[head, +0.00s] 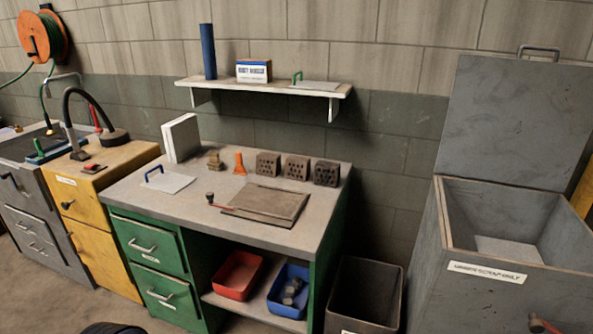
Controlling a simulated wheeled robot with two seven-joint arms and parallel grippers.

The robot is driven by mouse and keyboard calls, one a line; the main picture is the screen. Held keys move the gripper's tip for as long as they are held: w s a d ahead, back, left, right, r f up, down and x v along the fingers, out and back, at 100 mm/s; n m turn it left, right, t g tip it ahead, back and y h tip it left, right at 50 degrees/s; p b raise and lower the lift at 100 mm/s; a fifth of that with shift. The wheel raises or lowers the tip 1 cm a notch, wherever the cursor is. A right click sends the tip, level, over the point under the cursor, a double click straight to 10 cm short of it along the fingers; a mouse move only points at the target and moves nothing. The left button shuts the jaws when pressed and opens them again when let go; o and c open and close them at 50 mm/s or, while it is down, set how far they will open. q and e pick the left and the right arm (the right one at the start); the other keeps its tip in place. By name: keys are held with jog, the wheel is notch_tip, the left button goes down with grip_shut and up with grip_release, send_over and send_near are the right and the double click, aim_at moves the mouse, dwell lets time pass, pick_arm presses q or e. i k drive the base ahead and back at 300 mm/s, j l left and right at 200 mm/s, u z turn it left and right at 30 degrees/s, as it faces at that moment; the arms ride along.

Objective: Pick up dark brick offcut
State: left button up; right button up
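Three perforated brick pieces stand in a row at the back right of the green workbench top: a brown-grey left brick piece (268,163), a similar middle brick piece (297,167) and a right brick piece (326,173). The right one looks the darkest. They stand apart with small gaps. Some small dark grey lumps (291,290) lie in the blue bin on the lower shelf; I cannot tell what they are. Neither of my grippers is in view.
A red bin (238,275) and blue bin (274,306) sit below. A dark open bin (364,293) and a grey lidded scrap box (486,249), open, stand right.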

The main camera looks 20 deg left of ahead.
aim_at(298, 168)
jog(key=i+j, duration=0.1)
jog(key=i+j+u, duration=0.2)
jog(key=i+u, duration=0.6)
jog(key=i, duration=0.05)
